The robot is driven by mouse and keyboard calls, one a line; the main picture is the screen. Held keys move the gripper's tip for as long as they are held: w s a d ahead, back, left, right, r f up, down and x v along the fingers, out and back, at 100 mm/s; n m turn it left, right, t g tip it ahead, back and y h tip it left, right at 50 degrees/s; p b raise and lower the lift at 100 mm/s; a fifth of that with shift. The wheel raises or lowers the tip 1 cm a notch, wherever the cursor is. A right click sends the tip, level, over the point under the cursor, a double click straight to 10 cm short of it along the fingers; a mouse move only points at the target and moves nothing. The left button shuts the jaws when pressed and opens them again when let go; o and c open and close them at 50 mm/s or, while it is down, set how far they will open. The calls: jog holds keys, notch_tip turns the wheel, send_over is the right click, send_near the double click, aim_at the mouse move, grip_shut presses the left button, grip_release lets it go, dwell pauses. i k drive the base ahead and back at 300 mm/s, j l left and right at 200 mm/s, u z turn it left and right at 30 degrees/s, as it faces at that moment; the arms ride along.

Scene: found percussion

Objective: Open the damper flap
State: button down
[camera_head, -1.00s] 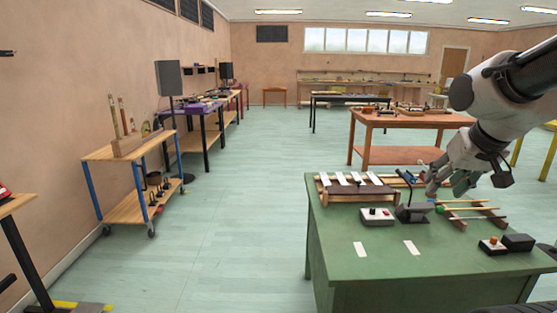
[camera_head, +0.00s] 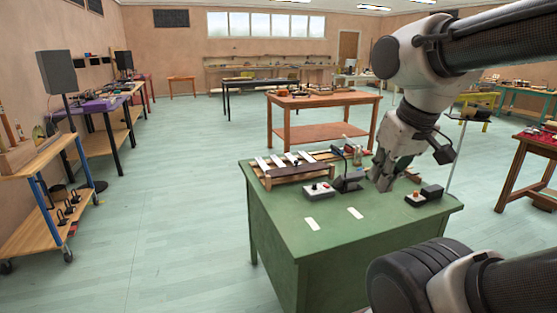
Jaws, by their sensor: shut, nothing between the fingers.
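A bar instrument (camera_head: 268,176) with several white bars stands at the left back of the green table (camera_head: 340,237). A dark brown strip (camera_head: 291,172) lies across the front of its bars. It looks like the damper flap, but I cannot tell for certain. My gripper (camera_head: 382,184) is shut and empty, pointing down over the right part of the tabletop. It is to the right of the strip and apart from it. My gripper and arm hide part of the table's right back.
Two white cards (camera_head: 312,224) lie in front. Floor left of the table is clear.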

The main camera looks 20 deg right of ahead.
aim_at(296, 169)
jog(key=i+j+z, duration=0.1)
jog(key=j, duration=0.25)
jog(key=i+j, duration=0.15)
jog(key=j, duration=0.25)
jog(key=i+j+z, duration=0.15)
jog(key=j, duration=0.25)
jog(key=i+j+z, duration=0.1)
jog(key=j, duration=0.25)
jog(key=i+j+z, duration=0.25)
jog(key=i+j, duration=0.7)
